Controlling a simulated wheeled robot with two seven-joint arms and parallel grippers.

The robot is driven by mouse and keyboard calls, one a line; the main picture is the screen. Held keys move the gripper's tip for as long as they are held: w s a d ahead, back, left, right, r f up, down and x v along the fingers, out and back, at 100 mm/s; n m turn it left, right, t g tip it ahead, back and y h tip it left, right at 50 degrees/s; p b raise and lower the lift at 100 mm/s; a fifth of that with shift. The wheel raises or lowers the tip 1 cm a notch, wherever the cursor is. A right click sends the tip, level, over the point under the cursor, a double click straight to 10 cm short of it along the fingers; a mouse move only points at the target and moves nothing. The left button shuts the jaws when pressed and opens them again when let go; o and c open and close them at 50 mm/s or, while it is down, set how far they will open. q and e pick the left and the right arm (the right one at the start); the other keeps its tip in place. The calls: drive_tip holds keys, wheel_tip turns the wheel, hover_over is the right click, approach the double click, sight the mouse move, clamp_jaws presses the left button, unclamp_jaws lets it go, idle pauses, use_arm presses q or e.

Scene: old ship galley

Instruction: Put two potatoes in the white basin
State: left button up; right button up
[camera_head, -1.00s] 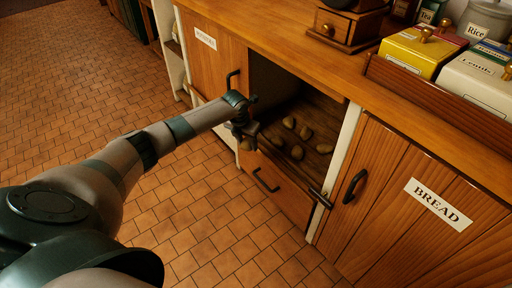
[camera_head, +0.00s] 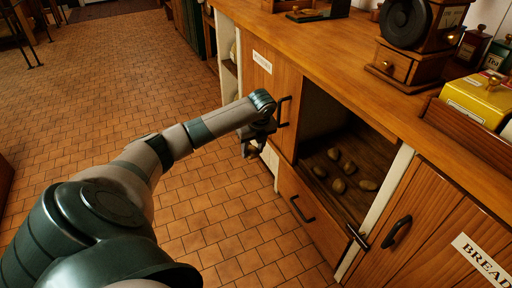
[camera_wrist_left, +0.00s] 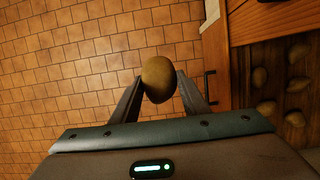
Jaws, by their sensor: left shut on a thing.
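My left gripper (camera_head: 252,150) is outside the open cupboard, in front of the cabinet face. In the left wrist view its two fingers are shut on a brown potato (camera_wrist_left: 159,79), held above the tiled floor. In the head view that potato is mostly hidden by the gripper. Several loose potatoes (camera_head: 338,186) lie on the wooden floor of the open compartment. They also show at the right of the left wrist view (camera_wrist_left: 266,109). No white basin shows in either view. My right gripper is not in view.
The open compartment (camera_head: 325,120) sits above a drawer (camera_head: 305,213) with a black handle. A cupboard door (camera_head: 270,90) and the BREAD door (camera_head: 425,225) flank it. The wooden counter (camera_head: 330,60) carries a coffee grinder (camera_head: 405,65) and tins.

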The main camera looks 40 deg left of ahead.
use_arm(q)
drive_tip(key=n, duration=0.1)
drive_tip(key=s+d+n+g, duration=0.1)
drive_tip(key=n, duration=0.3)
drive_tip(key=shift+s+d, duration=0.25)
drive_tip(key=shift+d, duration=0.1)
drive_tip(key=s+d+r+n+g+h, duration=0.15)
drive_tip(key=s+d+n+h, duration=0.35)
drive_tip(key=n, duration=0.8)
drive_tip(key=s+d+r+n+g, duration=0.1)
drive_tip(key=s+d+r+n, duration=0.2)
drive_tip(key=d+n, duration=0.7)
drive_tip(key=w+d+r+m+y, duration=0.1)
drive_tip(key=w+d+r+m, duration=0.1)
drive_tip(key=d+r, duration=0.4)
drive_tip(key=w+d+r+m+y, duration=0.1)
drive_tip(key=w+d+r+m, duration=0.1)
drive_tip(key=d+r+m, duration=0.2)
drive_tip(key=d+r, duration=0.3)
drive_tip(key=d, duration=0.5)
drive_tip(key=shift+w+d+g, duration=0.15)
drive_tip(key=shift+w+g, duration=0.05)
drive_tip(key=shift+g, duration=0.15)
